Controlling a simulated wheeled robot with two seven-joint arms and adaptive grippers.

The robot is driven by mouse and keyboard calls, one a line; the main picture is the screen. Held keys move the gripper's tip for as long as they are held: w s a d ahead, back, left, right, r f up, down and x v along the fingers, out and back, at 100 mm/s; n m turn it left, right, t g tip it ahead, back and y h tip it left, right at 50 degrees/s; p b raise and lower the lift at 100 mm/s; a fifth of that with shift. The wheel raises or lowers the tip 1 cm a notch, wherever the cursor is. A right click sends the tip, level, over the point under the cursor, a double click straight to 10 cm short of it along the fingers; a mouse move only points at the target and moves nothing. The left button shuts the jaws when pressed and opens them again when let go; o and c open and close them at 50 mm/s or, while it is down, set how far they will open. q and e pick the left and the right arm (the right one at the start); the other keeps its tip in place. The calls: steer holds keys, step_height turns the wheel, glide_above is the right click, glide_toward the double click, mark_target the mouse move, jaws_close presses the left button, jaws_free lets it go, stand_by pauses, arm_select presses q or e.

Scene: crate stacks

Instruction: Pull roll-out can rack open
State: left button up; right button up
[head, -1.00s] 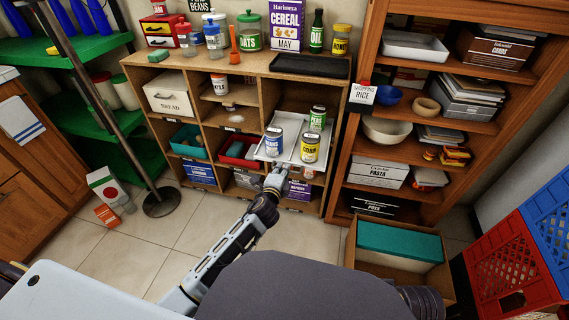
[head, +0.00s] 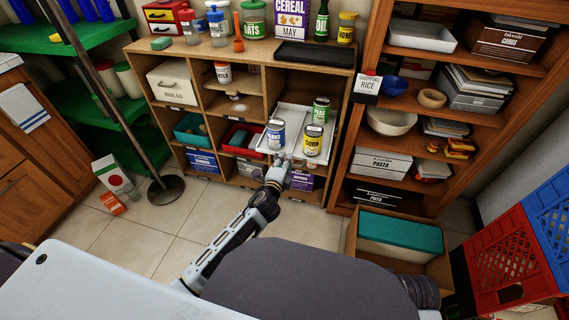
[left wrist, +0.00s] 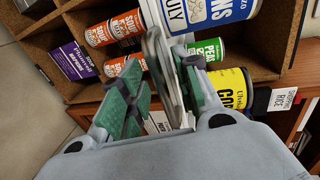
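The roll-out can rack (head: 272,147) is a white tray pulled out from the right side of the low wooden cubby shelf. It carries a blue-labelled beans can (head: 276,134), a yellow corn can (head: 313,141) and a green peas can (head: 321,110), all upright. My left gripper (head: 281,162) is at the rack's front edge. In the left wrist view, its green-padded fingers (left wrist: 168,88) sit close on either side of the grey rack handle (left wrist: 155,45) and look shut on it; the exact contact is partly hidden. My right gripper is not in view.
The wooden cubby shelf (head: 190,57) holds bins and boxes. A tall shelf (head: 366,95) stands close on the right. A box with a teal lid (head: 400,232) and red crate (head: 510,255) stand at the right. A pole base (head: 166,189) is at left; floor between is clear.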

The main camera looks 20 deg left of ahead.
arm_select(q)
steer(key=shift+s, duration=0.15)
steer(key=v, duration=1.1)
steer(key=shift+s+r, duration=0.15)
steer(key=shift+s, duration=0.2)
stand_by(0.4)
stand_by(0.6)
